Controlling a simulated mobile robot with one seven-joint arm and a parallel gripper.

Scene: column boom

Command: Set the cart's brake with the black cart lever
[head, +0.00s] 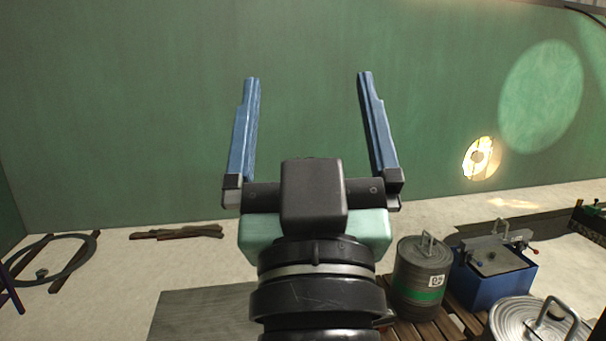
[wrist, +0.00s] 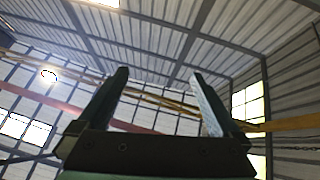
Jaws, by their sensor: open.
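My gripper (head: 308,77) is open and empty, with its two blue fingers pointing up in front of the green wall. It also shows in the wrist view (wrist: 160,73), where the fingers stand apart against the roof with nothing between them. I cannot make out the cart or its black lever in either view. My gripper and wrist cover the middle of the head view and may hide things behind them.
A grey drum with a green band (head: 420,280) and a blue box (head: 492,282) with small red and blue knobs stand at lower right. A metal-lidded can (head: 540,324) is nearer. A hose coil (head: 47,262) and planks (head: 178,232) lie on the left floor. A green wall (head: 130,120) stands behind.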

